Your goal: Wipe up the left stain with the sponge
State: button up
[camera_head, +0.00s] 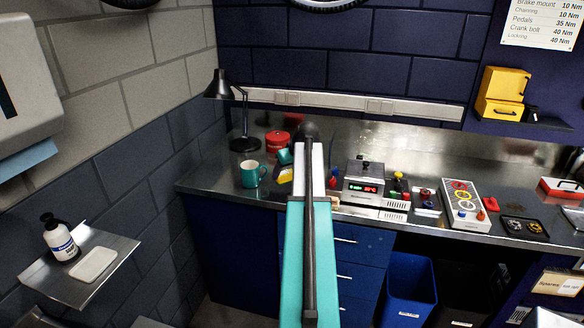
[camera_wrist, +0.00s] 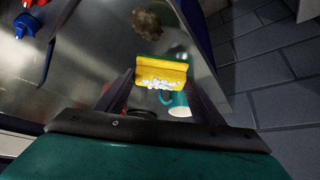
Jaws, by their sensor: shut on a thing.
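My gripper (camera_wrist: 161,78) is shut on the yellow sponge (camera_wrist: 163,70), which has a green layer along one edge and white specks on one side. In the head view the sponge (camera_head: 285,175) shows as a small yellow patch left of my arm. One brown stain (camera_wrist: 147,22) lies on the steel bench beyond the sponge in the wrist view, apart from it in the picture. I cannot tell whether it is the left stain. My arm hides part of the bench in the head view, and no stain shows there. Whether the sponge touches the bench is unclear.
A teal mug (camera_head: 252,174) stands near the bench's left end, close to the sponge in the wrist view (camera_wrist: 178,104). A black lamp (camera_head: 243,143) and red tin (camera_head: 277,140) stand behind. A device with a lit display (camera_head: 364,188) stands right of my arm.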

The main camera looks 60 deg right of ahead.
jog(key=s+d, duration=0.2)
jog(key=d, duration=0.1)
jog(key=shift+f, duration=0.1)
